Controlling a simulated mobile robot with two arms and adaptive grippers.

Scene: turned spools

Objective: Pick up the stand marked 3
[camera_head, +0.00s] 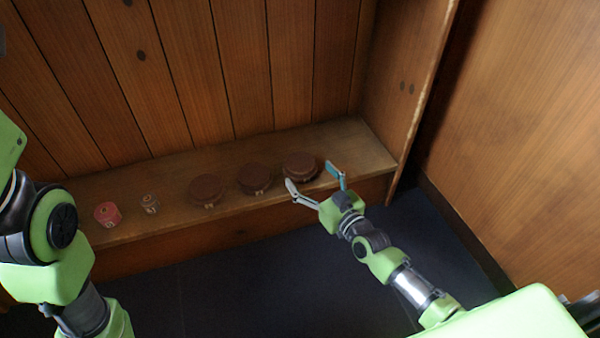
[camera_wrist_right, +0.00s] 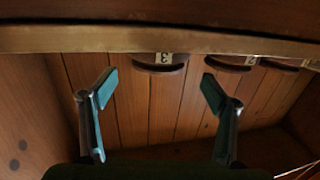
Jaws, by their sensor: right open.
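The stand marked 3 is a dark brown round turned piece (camera_head: 300,163), rightmost in the row on the wooden ledge. In the right wrist view the stand (camera_wrist_right: 148,67) appears upside down at the top, its pale label reading 3. My right gripper (camera_head: 310,175) is open and empty, just in front of this stand. In the wrist view the two fingers (camera_wrist_right: 158,79) lie to either side of the stand, apart from it. My left arm shows at the left, but its gripper is out of view.
Two similar brown stands (camera_head: 255,177) (camera_head: 207,188) sit to its left. The ledge (camera_head: 365,150) has a plank wall behind and a side panel (camera_head: 402,80) at the right.

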